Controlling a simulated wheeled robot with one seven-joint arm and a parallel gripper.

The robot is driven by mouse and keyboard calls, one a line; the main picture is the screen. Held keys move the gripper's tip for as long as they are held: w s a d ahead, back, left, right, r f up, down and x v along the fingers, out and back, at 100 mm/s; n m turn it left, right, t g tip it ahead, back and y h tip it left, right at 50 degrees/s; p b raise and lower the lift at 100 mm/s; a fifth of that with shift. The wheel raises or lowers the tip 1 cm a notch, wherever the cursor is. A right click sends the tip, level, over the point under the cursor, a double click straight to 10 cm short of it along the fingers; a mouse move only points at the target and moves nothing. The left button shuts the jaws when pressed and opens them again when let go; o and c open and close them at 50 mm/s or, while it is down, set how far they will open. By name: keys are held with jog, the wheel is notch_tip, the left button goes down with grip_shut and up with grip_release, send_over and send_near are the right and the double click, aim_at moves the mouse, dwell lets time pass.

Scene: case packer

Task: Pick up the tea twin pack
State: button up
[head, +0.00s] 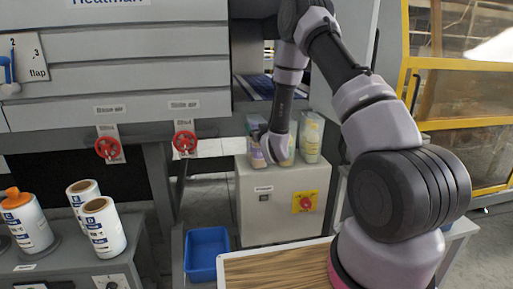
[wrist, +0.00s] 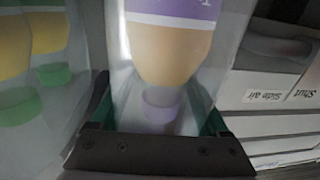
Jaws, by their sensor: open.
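A clear pack with a purple-labelled, tan, purple-capped bottle (wrist: 170,50) fills the middle of the wrist view, label partly cut off; it appears to be the tea twin pack. My gripper (wrist: 157,115) is open, with one dark finger on each side of this pack's lower part in the picture. Whether the fingers touch it I cannot tell. In the head view the pack (head: 254,151) stands on top of a grey cabinet, mostly hidden behind my gripper (head: 273,152), which points down there.
A clear pack with yellow and green bottles (wrist: 35,60) is close to my left finger in the wrist view; it also stands at the cabinet's right (head: 311,140). The grey cabinet (head: 252,215) has a red knob. A blue bin (head: 207,252) sits below left.

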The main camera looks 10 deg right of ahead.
jog(key=shift+w+a, duration=0.1)
jog(key=shift+w, duration=1.15)
grip_shut()
dwell(0.4)
